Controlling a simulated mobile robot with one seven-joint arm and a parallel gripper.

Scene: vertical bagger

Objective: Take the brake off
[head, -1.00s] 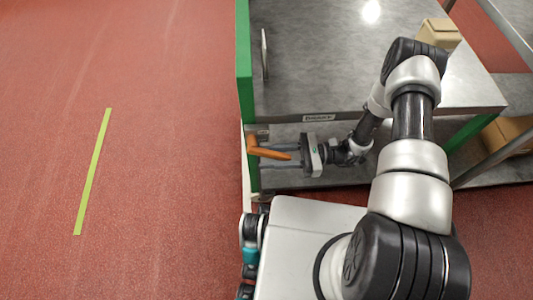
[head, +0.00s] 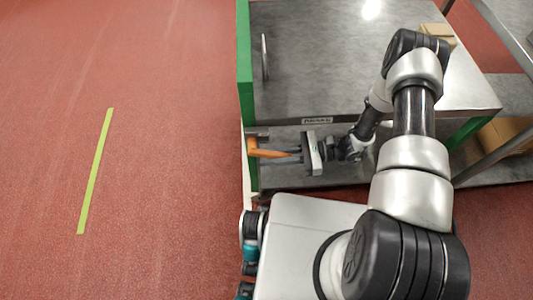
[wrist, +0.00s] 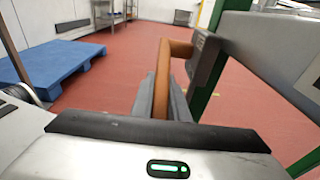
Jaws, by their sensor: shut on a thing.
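The brake is an orange lever (head: 254,150) on a dark mount at the left end of a metal cart (head: 340,60), below its top. My gripper (head: 283,156) reaches the lever from the right, under the cart's top edge. In the wrist view the orange lever (wrist: 163,72) rises between the two grey fingers (wrist: 164,103), and its upper end bends right to a dark block (wrist: 205,58) beside the green post. The fingers are shut on the lever. The part of the lever between the fingers is partly hidden.
A green post (head: 244,60) and a metal handle (head: 265,57) stand at the cart's left end. A cardboard box (head: 437,33) is on the top. A blue platform (wrist: 45,65) stands at left in the wrist view. The red floor with a yellow-green stripe (head: 95,172) is open.

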